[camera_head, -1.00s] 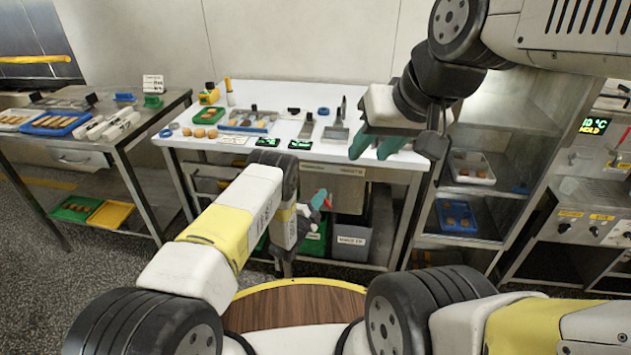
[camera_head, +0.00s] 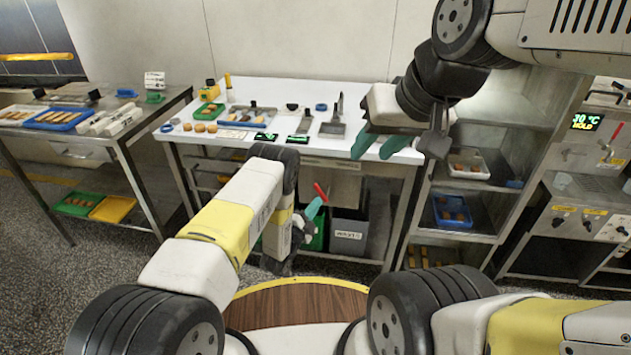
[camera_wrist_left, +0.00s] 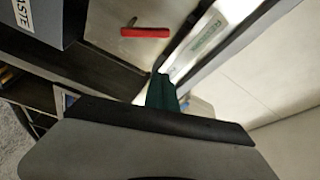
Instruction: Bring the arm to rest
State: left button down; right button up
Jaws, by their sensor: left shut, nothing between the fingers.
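My left gripper (camera_head: 314,208) hangs low in front of the work table in the head view, its green fingers together and empty. In the left wrist view its green fingertips (camera_wrist_left: 162,92) show close together, with nothing between them. My left arm bends down to it from the lower left. My right gripper (camera_head: 378,146) is at the right end of the white table top, its two green fingers apart with nothing seen between them. It hides part of the table's right edge.
The white work table (camera_head: 290,97) carries trays, tools and small displays. A red handle (camera_head: 320,192) shows close to my left gripper and in the left wrist view (camera_wrist_left: 145,32). A grey waste bin (camera_head: 349,236) stands below. Open shelves (camera_head: 458,238) stand at right.

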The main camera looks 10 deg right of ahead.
pick_arm(q)
jog(key=shift+s+a+f, duration=0.1)
jog(key=shift+s+a, duration=0.1)
jog(key=shift+s, duration=0.15)
jog(key=shift+w, duration=0.1)
